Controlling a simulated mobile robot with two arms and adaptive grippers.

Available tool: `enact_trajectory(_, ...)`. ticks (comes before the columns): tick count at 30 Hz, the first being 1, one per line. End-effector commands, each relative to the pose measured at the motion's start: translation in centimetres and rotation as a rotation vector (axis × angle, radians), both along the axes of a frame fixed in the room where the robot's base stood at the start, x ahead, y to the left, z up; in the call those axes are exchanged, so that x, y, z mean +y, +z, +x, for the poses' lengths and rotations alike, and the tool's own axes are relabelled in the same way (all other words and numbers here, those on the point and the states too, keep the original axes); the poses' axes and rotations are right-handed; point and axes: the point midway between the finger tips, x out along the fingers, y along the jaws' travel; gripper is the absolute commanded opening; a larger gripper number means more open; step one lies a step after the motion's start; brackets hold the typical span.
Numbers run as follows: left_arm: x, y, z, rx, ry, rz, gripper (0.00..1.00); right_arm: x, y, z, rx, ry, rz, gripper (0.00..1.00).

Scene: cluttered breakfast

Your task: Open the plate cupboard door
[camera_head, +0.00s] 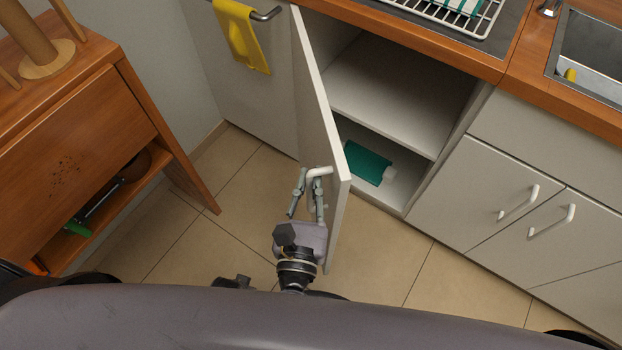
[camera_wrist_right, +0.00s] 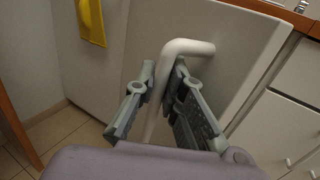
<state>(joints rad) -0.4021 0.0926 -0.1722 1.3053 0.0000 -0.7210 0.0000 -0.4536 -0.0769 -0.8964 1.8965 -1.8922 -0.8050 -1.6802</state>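The plate cupboard door (camera_head: 318,115) is a pale panel standing swung well out from the cupboard (camera_head: 400,95), whose shelf and inside show. It fills much of the right wrist view (camera_wrist_right: 225,55). Its white bar handle (camera_head: 318,172) is near the door's free edge. My right gripper (camera_head: 309,176) is at this handle, one finger on each side of the bar. In the right wrist view the fingertips (camera_wrist_right: 164,68) close in on the handle (camera_wrist_right: 188,47), with little gap. My left gripper is not in view.
A teal object (camera_head: 367,163) lies on the cupboard floor. A yellow cloth (camera_head: 241,36) hangs from a rail at the back. A wooden cabinet (camera_head: 75,150) stands at left. Closed cupboards (camera_head: 490,185) are at right. Tiled floor (camera_head: 235,190) is clear left of the door.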

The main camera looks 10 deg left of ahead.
Motion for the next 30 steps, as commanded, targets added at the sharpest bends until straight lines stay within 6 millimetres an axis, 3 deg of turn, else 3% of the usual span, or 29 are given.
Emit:
enact_trajectory(4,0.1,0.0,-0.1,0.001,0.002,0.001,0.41,0.0,0.0,0.0,0.001,0.0,0.0,0.2)
enact_trajectory(14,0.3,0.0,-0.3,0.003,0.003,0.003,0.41,0.0,-0.1,-0.4,0.001,0.0,-0.001,0.2)
enact_trajectory(24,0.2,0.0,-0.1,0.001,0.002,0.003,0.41,0.0,-0.1,-5.7,0.003,0.002,-0.001,0.2)
enact_trajectory(30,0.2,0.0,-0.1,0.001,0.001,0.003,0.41,0.0,-0.1,-7.4,0.001,0.0,0.001,0.2)
